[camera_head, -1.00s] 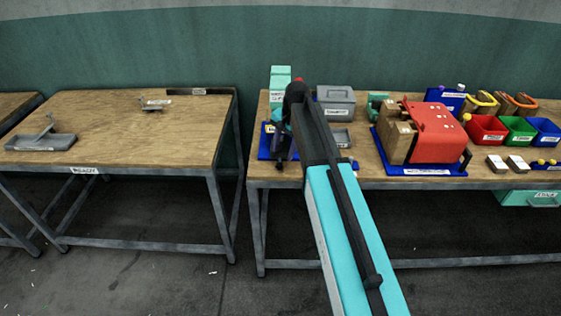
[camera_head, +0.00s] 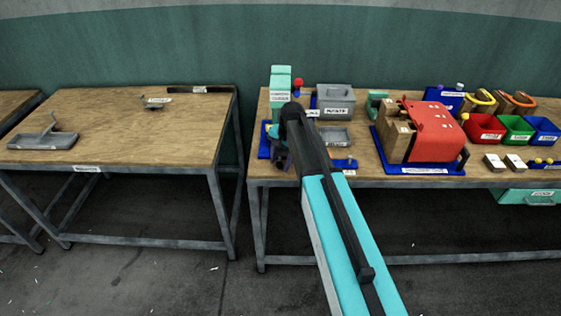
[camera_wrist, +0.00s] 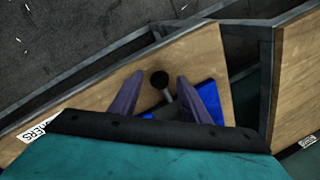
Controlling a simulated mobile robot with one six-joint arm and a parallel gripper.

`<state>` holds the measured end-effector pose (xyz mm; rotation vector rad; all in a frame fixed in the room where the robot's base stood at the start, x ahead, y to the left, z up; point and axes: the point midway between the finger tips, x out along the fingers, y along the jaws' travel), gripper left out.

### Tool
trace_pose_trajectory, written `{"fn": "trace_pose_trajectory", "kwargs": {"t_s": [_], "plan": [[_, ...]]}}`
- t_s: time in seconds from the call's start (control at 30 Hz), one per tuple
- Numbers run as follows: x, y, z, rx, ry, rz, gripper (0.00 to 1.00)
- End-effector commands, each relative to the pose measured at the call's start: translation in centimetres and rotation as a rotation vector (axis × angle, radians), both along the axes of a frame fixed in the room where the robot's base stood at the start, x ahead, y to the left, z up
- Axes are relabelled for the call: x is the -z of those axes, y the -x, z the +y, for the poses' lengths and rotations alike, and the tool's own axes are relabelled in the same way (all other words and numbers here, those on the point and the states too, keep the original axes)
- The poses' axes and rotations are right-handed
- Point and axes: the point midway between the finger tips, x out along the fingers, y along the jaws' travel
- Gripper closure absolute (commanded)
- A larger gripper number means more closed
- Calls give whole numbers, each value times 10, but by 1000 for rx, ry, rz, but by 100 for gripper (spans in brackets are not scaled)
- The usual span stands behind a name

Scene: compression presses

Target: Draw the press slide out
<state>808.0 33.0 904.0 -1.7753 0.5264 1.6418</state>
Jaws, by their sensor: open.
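The teal press (camera_head: 281,86) stands on a blue base at the left end of the right-hand bench. A red ball (camera_head: 298,83) shows beside its upper part. In the wrist view a black round knob (camera_wrist: 160,79) on a short grey stem lies between the two purple fingers of my gripper (camera_wrist: 158,88), with a gap on both sides. The blue base (camera_wrist: 206,98) shows behind the fingers. In the head view my gripper (camera_head: 280,158) is low at the front of the press, and my arm hides part of it. Whether this knob belongs to the slide I cannot tell.
A grey lidded box (camera_head: 336,98) and a grey tray (camera_head: 336,138) stand right of the press. A red machine (camera_head: 437,130) on a blue base is further right, then red, green and blue bins. The left-hand table (camera_head: 120,125) is mostly clear.

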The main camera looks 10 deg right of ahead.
Motion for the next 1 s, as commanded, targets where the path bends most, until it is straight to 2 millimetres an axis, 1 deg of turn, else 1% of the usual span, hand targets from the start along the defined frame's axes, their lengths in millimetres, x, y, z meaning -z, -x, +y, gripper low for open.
{"fn": "trace_pose_trajectory", "kwargs": {"t_s": [0.13, 0.17, 0.2, 0.4, 0.67, 0.77, 1.0], "plan": [[0, 0, 0, 0, 0, 0, 57], [0, 0, 0, 0, 0, 0, 61], [0, 0, 0, 0, 0, 0, 67], [0, 0, 0, 0, 0, 0, 100], [0, 3, 0, 0, -1, -1, 100], [0, 9, 2, 0, -1, -1, 100], [0, 31, 6, 0, 0, -1, 100]]}}
